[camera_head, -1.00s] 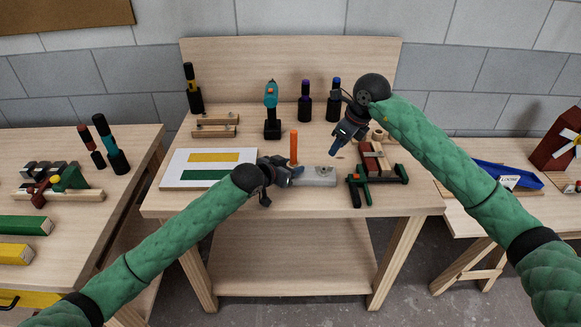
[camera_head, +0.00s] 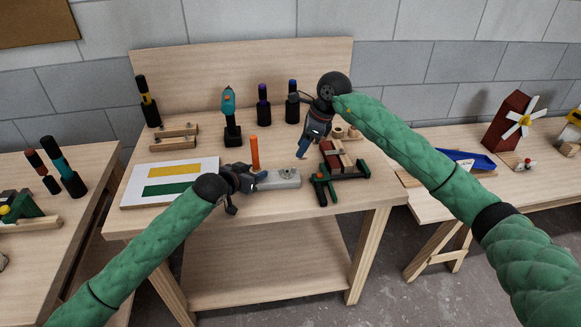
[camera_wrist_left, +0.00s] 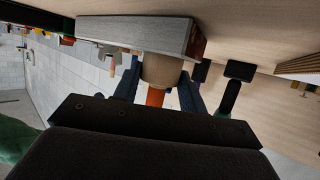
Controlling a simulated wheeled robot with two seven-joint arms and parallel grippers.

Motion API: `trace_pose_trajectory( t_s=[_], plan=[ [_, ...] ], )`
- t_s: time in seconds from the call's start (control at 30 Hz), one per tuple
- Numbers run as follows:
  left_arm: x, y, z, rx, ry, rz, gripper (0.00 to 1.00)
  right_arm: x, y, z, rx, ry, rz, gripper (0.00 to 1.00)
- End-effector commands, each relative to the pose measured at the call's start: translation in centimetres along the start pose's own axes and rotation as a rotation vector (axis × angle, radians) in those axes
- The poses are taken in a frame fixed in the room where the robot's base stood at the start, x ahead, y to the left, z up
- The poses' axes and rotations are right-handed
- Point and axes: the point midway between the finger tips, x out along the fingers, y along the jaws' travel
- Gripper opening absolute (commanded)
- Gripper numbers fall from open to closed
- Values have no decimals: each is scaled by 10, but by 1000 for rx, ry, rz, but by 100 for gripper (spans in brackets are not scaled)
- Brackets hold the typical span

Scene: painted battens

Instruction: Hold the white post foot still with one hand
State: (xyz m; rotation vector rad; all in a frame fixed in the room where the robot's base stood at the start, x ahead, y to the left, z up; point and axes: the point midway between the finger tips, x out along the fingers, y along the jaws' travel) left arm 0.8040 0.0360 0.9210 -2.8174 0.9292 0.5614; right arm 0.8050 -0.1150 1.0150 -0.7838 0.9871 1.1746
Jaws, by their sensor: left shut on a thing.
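The white post foot (camera_head: 284,178) is a pale grey-white block with a round feature on top, lying near the front of the middle bench. It also shows in the left wrist view (camera_wrist_left: 135,33). My left gripper (camera_head: 252,181) is shut at its left end. In the left wrist view, the fingers (camera_wrist_left: 160,78) stand either side of a tan round piece (camera_wrist_left: 162,70) with an orange part. An upright orange rod (camera_head: 254,152) stands by that end; whether it touches the foot is unclear. My right gripper (camera_head: 304,150) hangs above the bench, behind and right of the foot; its jaw gap is unclear.
A dark green clamp-like tool (camera_head: 322,187) and a red block (camera_head: 331,155) lie right of the foot. A white board (camera_head: 134,191) with yellow and green strips lies left. A teal drill (camera_head: 230,115) and several dark bottles stand behind. Side benches flank this one.

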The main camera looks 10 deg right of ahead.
Motion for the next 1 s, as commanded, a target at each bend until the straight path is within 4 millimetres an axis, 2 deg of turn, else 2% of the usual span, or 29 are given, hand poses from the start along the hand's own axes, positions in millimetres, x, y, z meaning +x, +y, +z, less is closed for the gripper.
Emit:
trace_pose_trajectory(
  t_s=[0.03, 0.3, 0.5, 0.7, 1.0],
  plan=[
    [0, 0, 0, 0, 0, 0, 12, 10, 1, 0, 2, 1, 3, 39],
    [0, 0, 0, 0, 0, 0, 12, 57, 1, 0, 2, 0, 3, 39],
    [0, 0, 0, 0, 0, 0, 12, 84, 0, 0, 3, 1, 2, 39],
    [0, 0, 0, 0, 0, 0, 12, 96, 0, 0, 2, 1, 0, 39],
    [0, 0, 0, 0, 0, 0, 12, 97, 0, 0, 2, 1, 0, 39]
  ],
)
